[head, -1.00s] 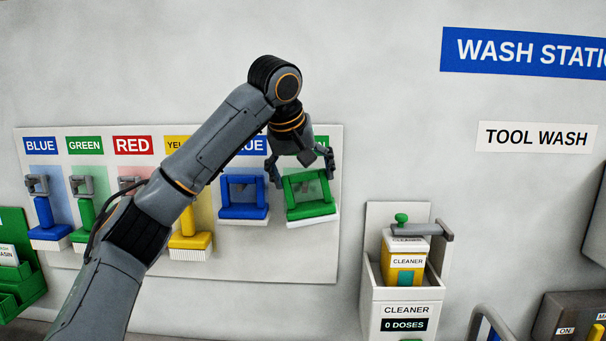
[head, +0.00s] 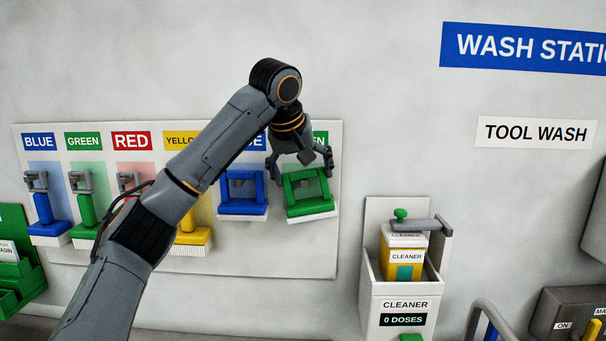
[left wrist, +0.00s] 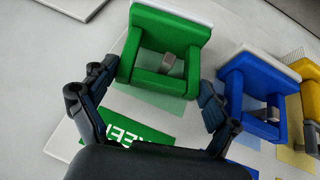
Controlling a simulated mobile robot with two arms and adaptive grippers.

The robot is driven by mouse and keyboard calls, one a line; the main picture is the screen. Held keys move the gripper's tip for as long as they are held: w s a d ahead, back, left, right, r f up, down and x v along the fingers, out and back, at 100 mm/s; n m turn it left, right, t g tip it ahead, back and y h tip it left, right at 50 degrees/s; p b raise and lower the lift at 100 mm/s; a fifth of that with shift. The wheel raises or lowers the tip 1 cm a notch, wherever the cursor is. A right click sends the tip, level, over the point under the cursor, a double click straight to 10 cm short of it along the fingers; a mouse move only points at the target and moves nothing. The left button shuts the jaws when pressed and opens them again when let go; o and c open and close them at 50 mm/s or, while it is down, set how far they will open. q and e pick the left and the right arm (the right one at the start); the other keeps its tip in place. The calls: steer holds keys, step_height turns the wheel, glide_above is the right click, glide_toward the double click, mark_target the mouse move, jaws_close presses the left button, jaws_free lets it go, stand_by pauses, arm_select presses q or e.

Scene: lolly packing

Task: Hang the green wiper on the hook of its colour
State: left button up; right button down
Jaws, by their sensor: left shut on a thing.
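The green wiper (head: 307,206) is upright against the board, at the right end of the row in the head view. It is a squared green frame with a white edge along its bottom. My left gripper (head: 301,166) reaches it from above, with its fingers on the frame's two sides. In the left wrist view the gripper (left wrist: 158,80) is shut on the green wiper (left wrist: 160,81) near its upper end. A grey hook (left wrist: 172,66) shows inside the frame's opening. The GREEN label (left wrist: 137,137) is partly hidden by the gripper. My right gripper is out of view.
A blue wiper (head: 243,208) hangs close to the left of the green one, its frame also visible in the left wrist view (left wrist: 234,97). Blue, green, red and yellow brushes hang further left. A cleaner dispenser (head: 402,290) stands to the right.

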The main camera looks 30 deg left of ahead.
arm_select(q)
steer(key=o, duration=0.9)
steer(key=shift+c, duration=0.2)
steer(key=v, duration=1.2)
